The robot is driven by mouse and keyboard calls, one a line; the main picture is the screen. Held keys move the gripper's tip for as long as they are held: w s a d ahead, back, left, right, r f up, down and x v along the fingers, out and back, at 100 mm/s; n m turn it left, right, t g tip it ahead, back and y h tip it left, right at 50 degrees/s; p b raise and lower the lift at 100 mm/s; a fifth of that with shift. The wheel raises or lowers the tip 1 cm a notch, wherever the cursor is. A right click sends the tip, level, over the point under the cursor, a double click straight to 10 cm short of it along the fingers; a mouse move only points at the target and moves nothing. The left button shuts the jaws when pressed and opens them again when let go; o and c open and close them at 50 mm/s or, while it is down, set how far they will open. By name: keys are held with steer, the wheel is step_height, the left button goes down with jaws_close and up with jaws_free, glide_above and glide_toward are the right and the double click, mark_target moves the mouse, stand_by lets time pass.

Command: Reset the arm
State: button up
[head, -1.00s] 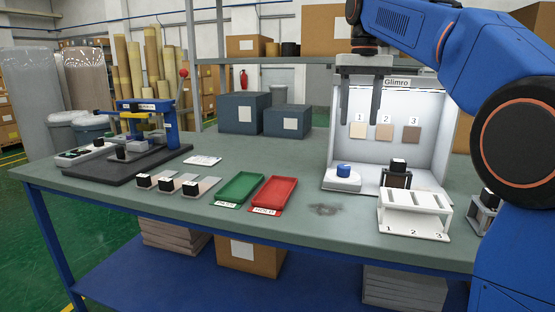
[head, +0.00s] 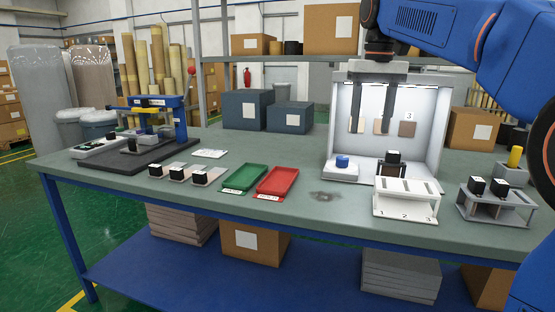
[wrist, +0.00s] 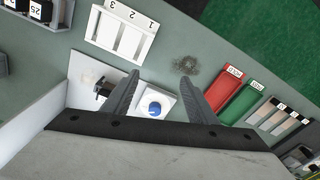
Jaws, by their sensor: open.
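My gripper (head: 371,108) hangs from my blue arm in front of the white light booth (head: 433,125) in the head view. Its two dark fingers are apart with nothing between them. In the wrist view the fingers of my gripper (wrist: 163,98) point down over the booth floor and bench. Below them stands a white block with a blue round top (wrist: 154,109), which also shows in the head view as a blue knob (head: 342,160). The fingers are clear of it.
A grey rack (head: 493,212) is at right. Green (head: 246,178) and red (head: 278,181) trays lie mid-bench. A press (head: 150,115) stands at left. The bench front centre is clear.

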steer(key=s+d+f+t, duration=0.2)
steer(key=s+d+f, duration=0.1)
steer(key=s+f, duration=1.2)
steer(key=s+d+f+t, duration=0.2)
steer(key=s+f, duration=1.3)
steer(key=f, duration=0.3)
steer(key=shift+d, duration=0.4)
